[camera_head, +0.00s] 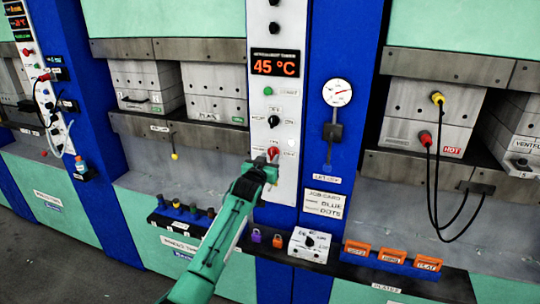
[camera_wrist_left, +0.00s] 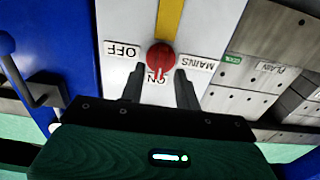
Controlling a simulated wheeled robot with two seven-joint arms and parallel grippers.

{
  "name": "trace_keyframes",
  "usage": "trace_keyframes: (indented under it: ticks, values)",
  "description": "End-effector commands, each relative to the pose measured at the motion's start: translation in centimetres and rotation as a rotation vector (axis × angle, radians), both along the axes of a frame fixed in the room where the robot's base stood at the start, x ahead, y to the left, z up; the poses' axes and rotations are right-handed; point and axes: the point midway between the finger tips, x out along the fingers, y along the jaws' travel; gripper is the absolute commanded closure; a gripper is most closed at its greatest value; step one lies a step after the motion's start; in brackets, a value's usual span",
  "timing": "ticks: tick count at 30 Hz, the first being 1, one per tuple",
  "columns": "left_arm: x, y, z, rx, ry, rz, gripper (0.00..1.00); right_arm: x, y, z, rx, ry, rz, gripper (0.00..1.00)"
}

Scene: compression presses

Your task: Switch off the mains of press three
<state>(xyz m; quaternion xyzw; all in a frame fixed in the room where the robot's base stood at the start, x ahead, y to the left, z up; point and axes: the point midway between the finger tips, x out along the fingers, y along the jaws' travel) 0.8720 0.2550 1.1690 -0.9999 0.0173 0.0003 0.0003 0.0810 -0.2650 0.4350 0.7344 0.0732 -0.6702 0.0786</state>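A red mains switch (camera_head: 273,153) sits low on the white control panel (camera_head: 284,190) of the middle press. In the left wrist view the red switch (camera_wrist_left: 163,57) lies between labels reading OFF and MAINS, with an ON label (camera_wrist_left: 155,80) partly covered at its near side. The labels appear upside down there. My left gripper (camera_head: 266,165) is at the switch, its tips close to it. In the left wrist view the gripper (camera_wrist_left: 160,72) has its two fingers apart, one each side of the switch's near part. I cannot tell whether they touch it. My right gripper is not in view.
Above the switch are a black knob (camera_head: 273,121), a green button (camera_head: 268,91) and a 45 °C display (camera_head: 275,65). A lever (camera_head: 333,131) and gauge (camera_head: 337,92) stand to the right. A ledge below holds padlocks (camera_head: 278,241), a white box (camera_head: 310,246) and orange holders (camera_head: 391,256).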

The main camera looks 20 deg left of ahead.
Motion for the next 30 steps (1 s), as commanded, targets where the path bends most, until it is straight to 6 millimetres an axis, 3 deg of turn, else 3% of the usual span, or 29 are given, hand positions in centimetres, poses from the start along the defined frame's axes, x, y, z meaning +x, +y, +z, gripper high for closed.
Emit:
trace_keyframes:
  ticks: [6, 17, 22, 30]
  values:
    - [1.4, -0.1, 0.0, 0.0, 0.001, 0.0, 0.67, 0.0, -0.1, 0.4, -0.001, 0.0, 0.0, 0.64]
    - [1.6, -0.1, 0.0, 0.0, -0.001, 0.0, 0.67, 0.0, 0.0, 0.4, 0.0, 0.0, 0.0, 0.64]
    - [1.6, -0.1, 0.0, 0.0, 0.0, 0.0, 0.99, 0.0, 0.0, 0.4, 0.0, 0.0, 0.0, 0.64]
    - [1.6, -0.1, 0.0, 0.007, 0.0, 0.0, 1.0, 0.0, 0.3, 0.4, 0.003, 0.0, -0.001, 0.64]
